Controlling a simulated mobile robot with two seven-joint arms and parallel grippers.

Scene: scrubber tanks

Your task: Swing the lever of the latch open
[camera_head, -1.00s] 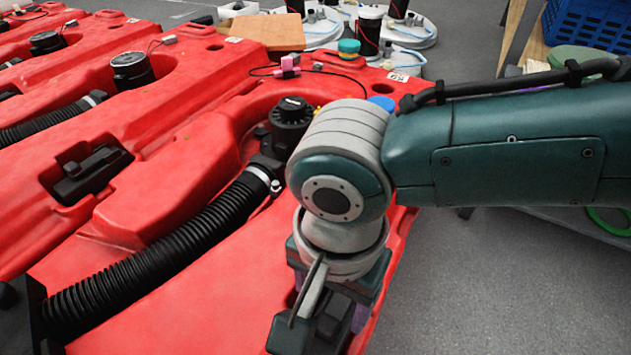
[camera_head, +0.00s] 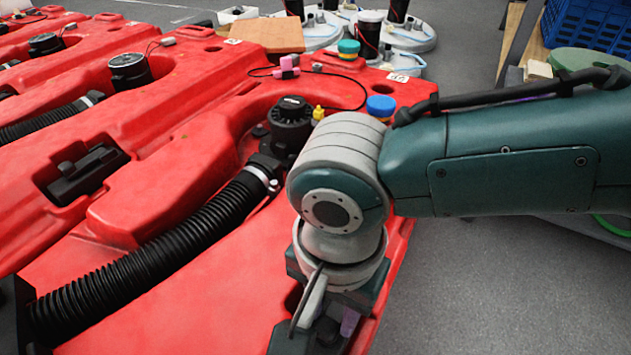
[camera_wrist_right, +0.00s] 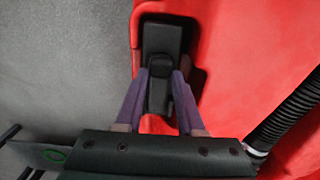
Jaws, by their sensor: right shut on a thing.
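The black latch (camera_wrist_right: 162,38) sits in a recess at the edge of the red tank (camera_wrist_right: 225,70) in the right wrist view. Its lever (camera_wrist_right: 158,97) runs down between the purple fingers. My right gripper (camera_wrist_right: 163,76) is shut on the lever, with one finger on each side. In the head view my right gripper hangs below the wrist at the bottom middle; its fingertips and the gripped latch are hidden there. My left gripper is not in view.
A ribbed black hose (camera_head: 150,262) runs along the red tank to a black cap (camera_head: 292,122). A blue cap (camera_head: 381,105) stands near my forearm. A similar black latch (camera_head: 88,172) lies in a recess at the left. Grey floor (camera_head: 470,285) is clear at the right.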

